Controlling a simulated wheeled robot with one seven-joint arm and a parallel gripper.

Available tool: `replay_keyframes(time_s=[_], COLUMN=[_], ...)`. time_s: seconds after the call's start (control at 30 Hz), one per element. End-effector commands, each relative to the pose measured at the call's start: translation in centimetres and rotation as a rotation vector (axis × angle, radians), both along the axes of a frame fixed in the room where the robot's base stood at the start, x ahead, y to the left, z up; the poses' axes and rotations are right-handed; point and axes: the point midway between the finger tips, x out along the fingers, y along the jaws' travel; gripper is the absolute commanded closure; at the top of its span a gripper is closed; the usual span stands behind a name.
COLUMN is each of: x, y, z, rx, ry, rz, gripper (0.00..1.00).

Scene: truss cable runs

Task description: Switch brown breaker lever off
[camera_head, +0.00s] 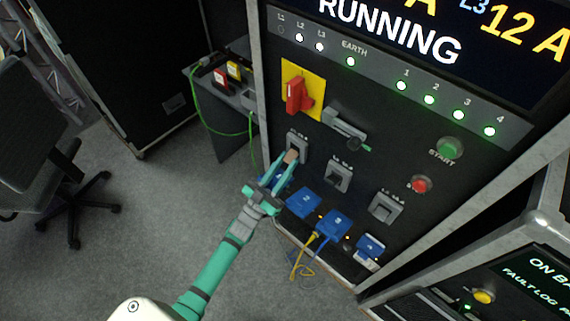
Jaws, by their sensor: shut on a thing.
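The brown breaker lever (291,156) is on the leftmost of three breakers (298,140) in a row on the dark panel. My gripper (289,162) reaches up from the lower left. Its teal fingers are shut on the brown lever, which shows between the fingertips. The fingers hide part of the lever and the lower part of its breaker, so I cannot tell its exact position.
Above are a red rotary switch (297,94) on yellow and a grey handle (345,130). Blue sockets (304,203) sit below the breakers, close to my gripper. A green button (450,148) and red button (421,185) are right. A chair (40,150) stands left; floor between is clear.

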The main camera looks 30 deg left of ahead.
Motion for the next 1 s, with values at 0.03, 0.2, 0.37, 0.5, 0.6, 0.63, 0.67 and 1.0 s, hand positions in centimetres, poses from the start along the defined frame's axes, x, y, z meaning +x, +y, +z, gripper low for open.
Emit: replay_keyframes(time_s=[0.03, 0.2, 0.37, 0.5, 0.6, 0.63, 0.67, 1.0], x=[0.1, -0.1, -0.2, -0.1, 0.0, 0.0, -0.1, -3.9], y=[0.0, 0.2, 0.3, 0.1, 0.0, -0.1, -0.1, 0.8], z=[-0.1, -0.1, -0.1, -0.1, -0.1, -0.1, -0.2, -2.6], rx=[-0.001, -0.001, 0.0, 0.0, 0.0, 0.0, 0.0, 0.0], ry=[0.0, 0.001, 0.002, 0.002, 0.002, 0.002, 0.002, 0.004], rz=[0.0, 0.005, 0.006, 0.002, -0.001, -0.001, -0.001, 0.003], gripper=[0.97, 0.97, 0.56, 0.56, 0.56, 0.56, 0.56, 0.56])
